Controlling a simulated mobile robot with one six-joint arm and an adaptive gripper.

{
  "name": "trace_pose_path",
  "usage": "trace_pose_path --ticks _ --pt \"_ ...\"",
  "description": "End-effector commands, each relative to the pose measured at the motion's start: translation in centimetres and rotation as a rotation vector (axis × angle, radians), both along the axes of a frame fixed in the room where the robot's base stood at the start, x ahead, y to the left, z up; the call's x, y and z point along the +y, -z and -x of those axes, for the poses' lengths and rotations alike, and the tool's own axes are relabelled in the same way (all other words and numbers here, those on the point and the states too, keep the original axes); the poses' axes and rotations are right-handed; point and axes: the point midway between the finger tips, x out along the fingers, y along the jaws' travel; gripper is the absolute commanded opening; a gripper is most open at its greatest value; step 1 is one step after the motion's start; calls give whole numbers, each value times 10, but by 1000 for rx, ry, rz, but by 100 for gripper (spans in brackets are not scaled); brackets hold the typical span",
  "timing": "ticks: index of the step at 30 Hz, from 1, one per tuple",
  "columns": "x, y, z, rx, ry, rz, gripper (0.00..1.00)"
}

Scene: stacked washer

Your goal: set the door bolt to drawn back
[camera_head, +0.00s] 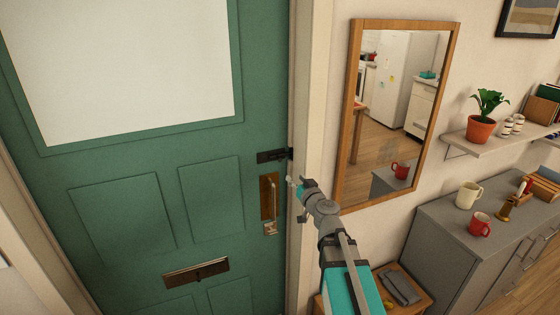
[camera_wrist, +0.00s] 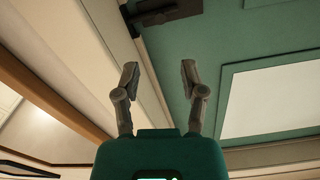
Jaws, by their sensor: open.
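The black door bolt (camera_head: 270,156) is mounted on the green door (camera_head: 150,168) near its right edge, above the brass handle plate. It reaches toward a dark keeper at the frame; whether its bar is inside the keeper is too small to tell. In the wrist view the dark bolt (camera_wrist: 165,13) shows at the top, beyond the fingertips and partly cut off. My gripper (camera_head: 293,183) is below and slightly right of the bolt, apart from it in the picture. In the wrist view my gripper (camera_wrist: 159,72) has its two fingers spread, with nothing between them.
The brass lever handle (camera_head: 270,205) is left of and below my gripper. A wood-framed mirror (camera_head: 345,120) hangs right of the door frame. A grey cabinet (camera_head: 425,225) with mugs and a small wooden bench stand at the right. A mail slot (camera_head: 195,271) is low on the door.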

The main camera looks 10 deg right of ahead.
Motion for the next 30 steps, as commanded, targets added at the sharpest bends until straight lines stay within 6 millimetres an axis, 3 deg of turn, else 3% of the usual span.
trace_pose_path --ticks 11,30 --pt "5 0 -26 0 0 0 54" --pt "24 0 -112 0 -1 0 54"
